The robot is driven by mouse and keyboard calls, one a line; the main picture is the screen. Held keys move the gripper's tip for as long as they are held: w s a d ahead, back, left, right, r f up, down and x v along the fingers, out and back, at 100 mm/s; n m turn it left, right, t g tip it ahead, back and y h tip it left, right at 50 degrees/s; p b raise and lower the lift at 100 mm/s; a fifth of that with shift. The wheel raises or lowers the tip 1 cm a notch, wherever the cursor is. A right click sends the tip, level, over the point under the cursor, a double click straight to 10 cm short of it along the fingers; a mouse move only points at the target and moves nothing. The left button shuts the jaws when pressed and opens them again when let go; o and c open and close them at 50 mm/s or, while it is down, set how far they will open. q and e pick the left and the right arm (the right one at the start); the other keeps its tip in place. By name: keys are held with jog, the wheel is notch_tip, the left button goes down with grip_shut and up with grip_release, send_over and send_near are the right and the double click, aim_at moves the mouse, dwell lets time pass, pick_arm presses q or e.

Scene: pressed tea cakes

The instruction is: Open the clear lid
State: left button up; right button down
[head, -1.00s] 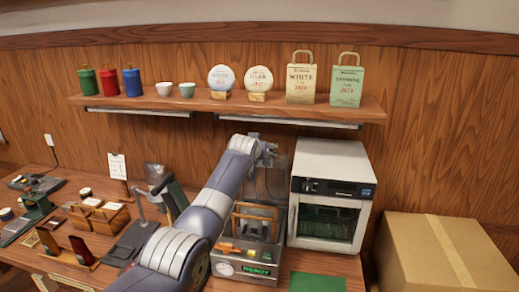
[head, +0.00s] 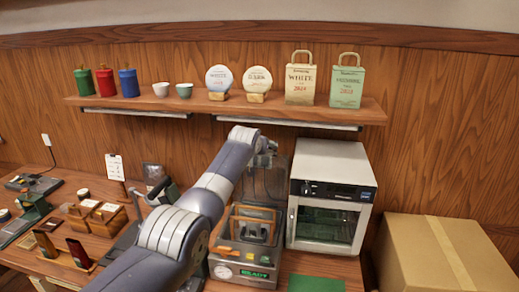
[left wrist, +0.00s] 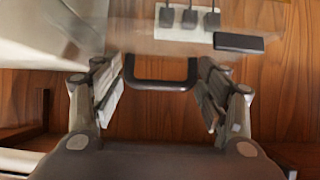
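The clear lid (head: 277,184) stands raised at the back of the grey machine (head: 228,268), which has a gauge and a green lit "READY" display. My left gripper (head: 266,147) is at the top of the lid, partly hidden by my own arm. In the left wrist view, a black handle (left wrist: 160,85) lies between the spread fingers of my left gripper (left wrist: 161,92). The fingers look open, with the handle near their tips; firm contact cannot be told. A wooden-framed item sits inside the machine. My right gripper is not in view.
A white oven-like appliance (head: 326,160) stands close on the right. A shelf (head: 205,103) with canisters, cups, tea cakes and bags hangs above. A cardboard box (head: 420,262) is at far right. A green mat (head: 315,284) lies in front.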

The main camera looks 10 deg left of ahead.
pick_arm(q)
jog(key=shift+s+d, duration=0.15)
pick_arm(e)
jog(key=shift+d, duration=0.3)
pick_arm(q)
jog(key=shift+r, duration=0.1)
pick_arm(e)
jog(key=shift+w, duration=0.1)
pick_arm(q)
jog(key=shift+v, duration=1.25)
jog(key=v, duration=0.9)
jog(key=shift+s, duration=0.2)
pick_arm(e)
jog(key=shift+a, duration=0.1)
